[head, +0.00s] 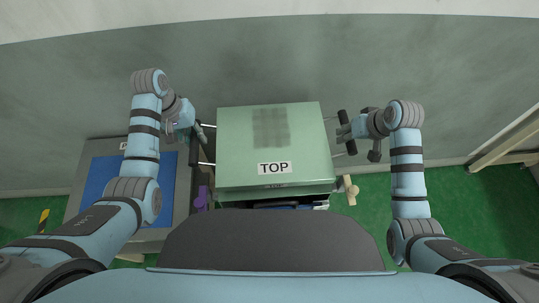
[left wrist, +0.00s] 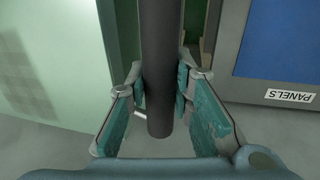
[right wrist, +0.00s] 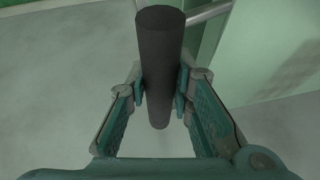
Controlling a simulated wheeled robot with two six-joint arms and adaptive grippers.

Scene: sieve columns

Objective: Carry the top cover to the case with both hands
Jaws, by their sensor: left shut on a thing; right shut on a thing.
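The top cover (head: 240,145) is a pale green box-like shell marked "TOP", with a darker grille patch on its upper face. It is between my two arms in the head view. My left gripper (left wrist: 160,105) is shut on a dark round handle bar (left wrist: 160,60) at the cover's left side. My right gripper (right wrist: 162,100) is shut on the matching dark bar (right wrist: 160,50) at its right side. Part of the case (head: 290,206) seems to show below the cover's near edge; the cover hides most of it, and I cannot tell whether they touch.
A blue-topped grey table (head: 100,180) stands to the left, with a "PANELS" label in the left wrist view (left wrist: 290,97). A purple knob (head: 201,198) and a beige knob (head: 350,190) flank the case. A wooden frame (head: 505,143) is at far right. Green floor is open at right.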

